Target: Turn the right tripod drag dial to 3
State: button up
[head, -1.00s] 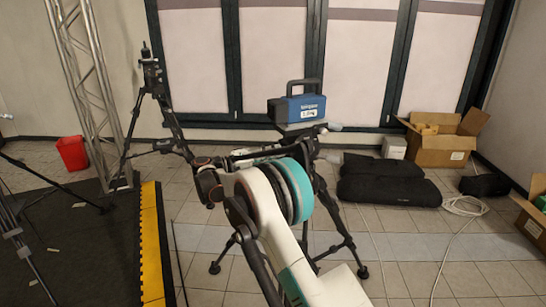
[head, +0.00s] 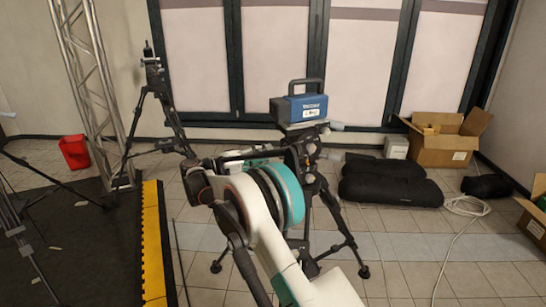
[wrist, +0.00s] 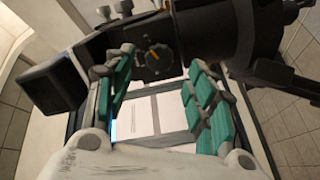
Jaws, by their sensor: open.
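The right tripod (head: 341,228) stands ahead in the head view, with a blue box-shaped device (head: 299,107) with a handle on its top. In the wrist view, a dark round dial (wrist: 158,58) with a yellow-orange mark shows on the dark tripod head. Its numbers are too small to read. My gripper (wrist: 160,72) has teal finger pads, spread apart, with the dial between and slightly beyond their tips. Nothing is held. In the head view my arm hides my gripper and the dial.
Another tripod (head: 166,108) stands at left near a metal truss (head: 92,90) and a red bin (head: 74,152). Black bags (head: 390,188), a cardboard box (head: 440,150) and a white cable (head: 455,230) lie at right. A yellow-edged dark mat (head: 152,245) is at left.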

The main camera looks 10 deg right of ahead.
jog(key=s+a, duration=0.1)
jog(key=a, duration=0.6)
jog(key=shift+s+a, duration=0.3)
jog(key=shift+a, duration=0.05)
